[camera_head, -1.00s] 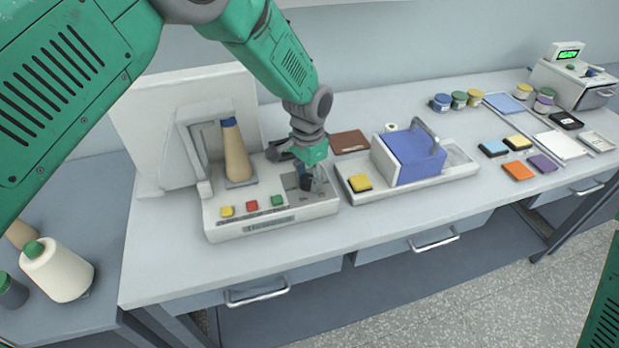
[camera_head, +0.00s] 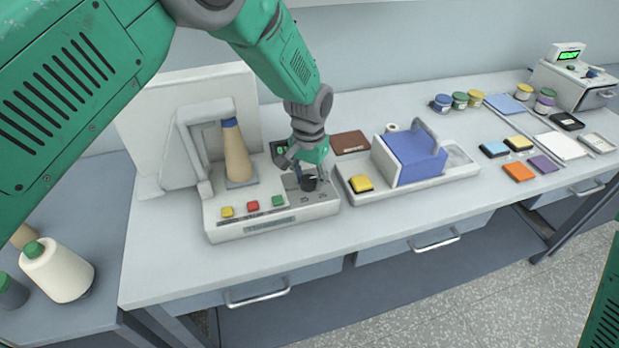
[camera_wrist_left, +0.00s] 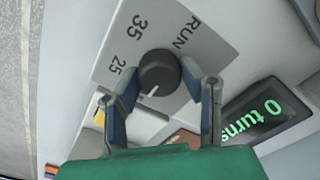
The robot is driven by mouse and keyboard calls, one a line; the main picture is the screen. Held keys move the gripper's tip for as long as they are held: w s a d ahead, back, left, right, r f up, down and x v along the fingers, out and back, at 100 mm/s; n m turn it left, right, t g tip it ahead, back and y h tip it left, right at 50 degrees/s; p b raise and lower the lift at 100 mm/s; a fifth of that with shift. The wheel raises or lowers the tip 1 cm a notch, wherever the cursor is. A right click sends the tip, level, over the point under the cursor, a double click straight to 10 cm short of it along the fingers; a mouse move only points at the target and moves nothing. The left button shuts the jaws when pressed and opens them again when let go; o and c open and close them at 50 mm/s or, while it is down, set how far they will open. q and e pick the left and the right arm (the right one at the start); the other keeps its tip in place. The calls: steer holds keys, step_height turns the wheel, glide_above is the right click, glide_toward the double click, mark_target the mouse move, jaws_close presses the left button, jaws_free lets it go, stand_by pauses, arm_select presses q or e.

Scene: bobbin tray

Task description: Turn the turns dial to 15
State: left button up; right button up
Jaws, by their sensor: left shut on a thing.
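The turns dial is a dark round knob (camera_wrist_left: 159,72) on the winder's grey panel. In the left wrist view its white mark points toward the lower left, away from RUN and past the 25 label; any label there is hidden by a finger. The dial also shows in the head view (camera_head: 308,184). My left gripper (camera_wrist_left: 161,84) is shut on the dial, one finger on each side. In the head view it reaches down from above. The display (camera_wrist_left: 264,112) reads "0 turns". My right gripper is not in view.
The winder base (camera_head: 225,232) has yellow, red and green buttons, with a tan cone (camera_head: 236,155) behind them. A tray with a blue block (camera_head: 412,160) and a yellow button stands close to the right. Jars and coloured pads lie further right.

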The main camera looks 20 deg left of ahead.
mark_target(309, 178)
arm_select(q)
steer(key=shift+s+f, duration=0.1)
steer(key=o, duration=1.1)
steer(key=shift+o, duration=0.2)
steer(key=shift+r, duration=0.25)
step_height(309, 178, up, 11)
steer(key=shift+r, duration=0.15)
